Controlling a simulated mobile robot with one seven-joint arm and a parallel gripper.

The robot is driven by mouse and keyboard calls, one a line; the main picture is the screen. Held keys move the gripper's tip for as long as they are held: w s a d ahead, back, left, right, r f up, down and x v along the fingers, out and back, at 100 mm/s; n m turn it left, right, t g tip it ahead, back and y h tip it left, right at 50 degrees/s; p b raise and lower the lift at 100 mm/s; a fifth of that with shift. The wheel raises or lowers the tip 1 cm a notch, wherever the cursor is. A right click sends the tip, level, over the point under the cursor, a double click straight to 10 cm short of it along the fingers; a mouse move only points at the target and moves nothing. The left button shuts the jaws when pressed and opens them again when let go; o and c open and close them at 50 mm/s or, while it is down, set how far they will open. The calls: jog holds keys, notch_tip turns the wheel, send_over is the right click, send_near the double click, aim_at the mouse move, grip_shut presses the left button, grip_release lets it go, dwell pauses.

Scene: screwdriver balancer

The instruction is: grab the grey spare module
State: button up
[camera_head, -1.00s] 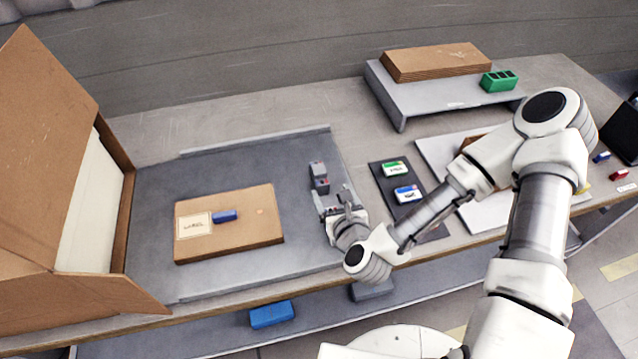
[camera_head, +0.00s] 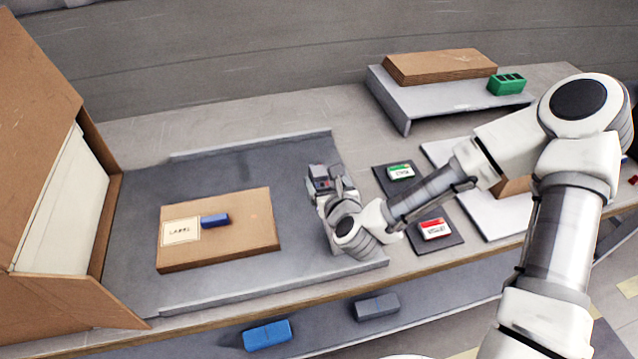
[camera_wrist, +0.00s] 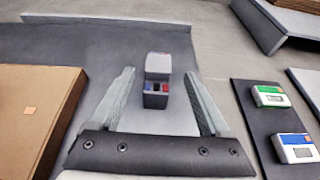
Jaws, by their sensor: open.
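A small grey module (camera_head: 319,172) with a dark front bearing blue and red patches stands on the grey mat. In the wrist view the module (camera_wrist: 158,66) lies between my gripper's (camera_wrist: 159,76) two fingers, near their tips, with a gap on each side. My gripper (camera_head: 328,188) is open and empty, low over the mat; in the head view my wrist partly hides it and the module's near side. Whether the fingers reach fully around the module I cannot tell. Another grey block (camera_head: 376,307) lies on the lower shelf.
A blue box (camera_head: 267,335) is on the lower shelf.

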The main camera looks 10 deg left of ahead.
aim_at(319, 172)
jog(key=shift+r+b+x, duration=0.15)
jog(key=shift+b+x, duration=0.05)
jog(key=shift+x, duration=1.3)
jog(key=shift+r+b+x, duration=0.15)
jog(key=shift+x, duration=1.4)
jog(key=shift+a, duration=0.2)
grip_shut()
